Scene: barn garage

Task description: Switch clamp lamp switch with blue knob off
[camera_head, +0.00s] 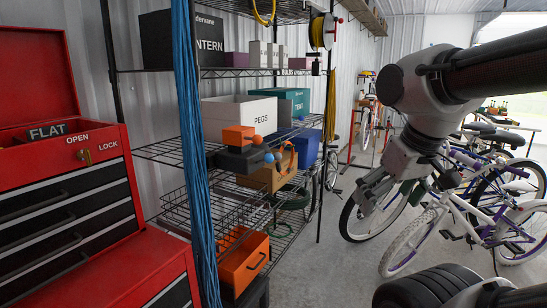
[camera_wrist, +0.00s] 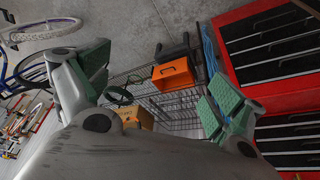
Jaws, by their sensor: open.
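A small dark box with a blue ball-shaped knob (camera_head: 269,158) on its right side sits on the middle wire shelf in the head view. An orange box with an orange knob (camera_head: 257,139) sits directly above it. I cannot tell which way the blue knob is set. No lamp is clearly visible. My gripper (camera_head: 366,196) is to the right of the shelf, in front of the bicycles, apart from the knob. In the wrist view my gripper (camera_wrist: 160,72) is open and empty, with its green-padded fingers spread wide. The blue knob cannot be made out there.
The wire shelf holds a white pegs bin (camera_head: 237,116), a cardboard box (camera_head: 268,177) and a lower orange box (camera_head: 243,262). Blue cords (camera_head: 196,150) hang at its front left. A red tool chest (camera_head: 68,215) stands left, bicycles (camera_head: 460,205) right. Floor between shelf and bicycles is clear.

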